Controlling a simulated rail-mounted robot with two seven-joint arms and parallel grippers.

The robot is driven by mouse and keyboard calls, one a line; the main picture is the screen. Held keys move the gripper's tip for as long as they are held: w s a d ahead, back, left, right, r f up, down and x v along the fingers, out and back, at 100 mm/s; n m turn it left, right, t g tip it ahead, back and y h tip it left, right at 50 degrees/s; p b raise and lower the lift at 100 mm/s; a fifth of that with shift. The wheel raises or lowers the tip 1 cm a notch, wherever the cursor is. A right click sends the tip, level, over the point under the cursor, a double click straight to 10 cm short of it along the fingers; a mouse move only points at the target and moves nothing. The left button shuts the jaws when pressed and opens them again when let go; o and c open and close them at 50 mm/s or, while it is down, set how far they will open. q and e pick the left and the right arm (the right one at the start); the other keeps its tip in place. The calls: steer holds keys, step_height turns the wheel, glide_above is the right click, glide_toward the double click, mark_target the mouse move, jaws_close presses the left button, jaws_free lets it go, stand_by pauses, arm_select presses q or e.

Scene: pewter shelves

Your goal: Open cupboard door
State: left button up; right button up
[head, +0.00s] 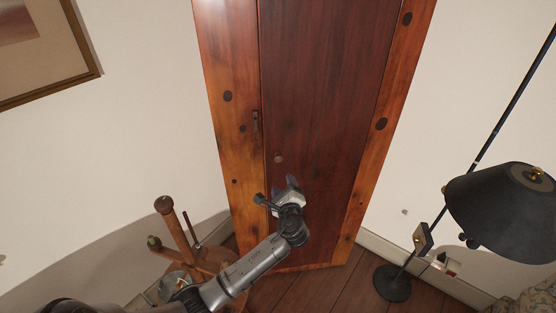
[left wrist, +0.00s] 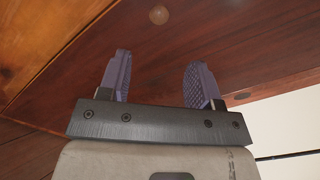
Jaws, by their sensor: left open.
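The cupboard door (head: 325,95) is a tall dark red-brown panel in a lighter orange wood frame (head: 228,100). It looks shut, flush with the frame. A small round knob (head: 278,159) sits low near its left edge. A dark metal latch piece (head: 256,122) is on the left frame edge. My left gripper (head: 279,190) is just below the knob in the head view, open and empty. In the left wrist view the knob (left wrist: 159,15) is beyond the spread purple fingers (left wrist: 157,64), apart from them. My right gripper is not in view.
A wooden stand with upright posts (head: 178,225) is at the lower left, beside my left arm. A black floor lamp (head: 500,205) stands at the right. A framed picture (head: 95,62) hangs at the upper left. Bare plank floor (head: 320,290) lies before the cupboard.

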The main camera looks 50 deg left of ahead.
mark_target(278, 160)
arm_select(q)
steer(key=b+x, duration=0.1)
steer(key=x, duration=1.2)
steer(key=shift+w+a, duration=0.2)
steer(key=shift+a, duration=0.1)
steer(key=shift+c, duration=0.4)
jaws_close()
